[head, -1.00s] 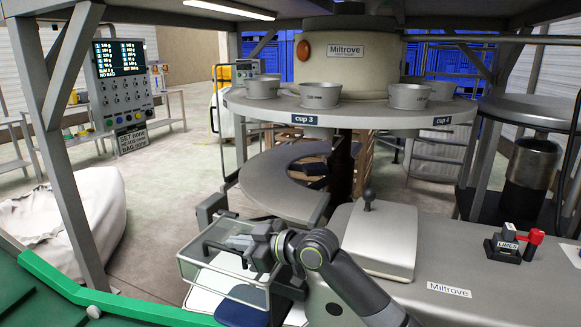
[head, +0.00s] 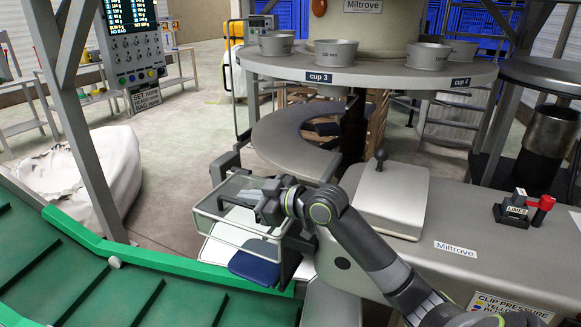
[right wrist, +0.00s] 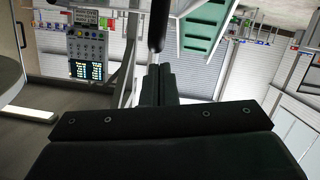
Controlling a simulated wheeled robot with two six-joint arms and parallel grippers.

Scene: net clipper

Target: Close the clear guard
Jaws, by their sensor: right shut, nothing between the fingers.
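The clear guard (head: 210,226), a see-through panel in a thin grey frame, sticks out at the left end of the grey machine in the head view. It stands out over a blue pad and a white surface. My right gripper (head: 238,198) reaches in from the right and lies over the guard's upper part. Whether it touches the frame cannot be told. In the right wrist view its fingers (right wrist: 155,82) are together with nothing between them. A dark bar (right wrist: 158,25) shows just beyond the fingertips. My left gripper is not in view.
A green conveyor (head: 110,270) runs along the lower left, close to the guard. A grey box with a knob (head: 385,200) and a red-handled lever (head: 540,205) sit on the machine top. A round table with metal cups (head: 335,53) stands behind. A frame post (head: 85,140) rises at left.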

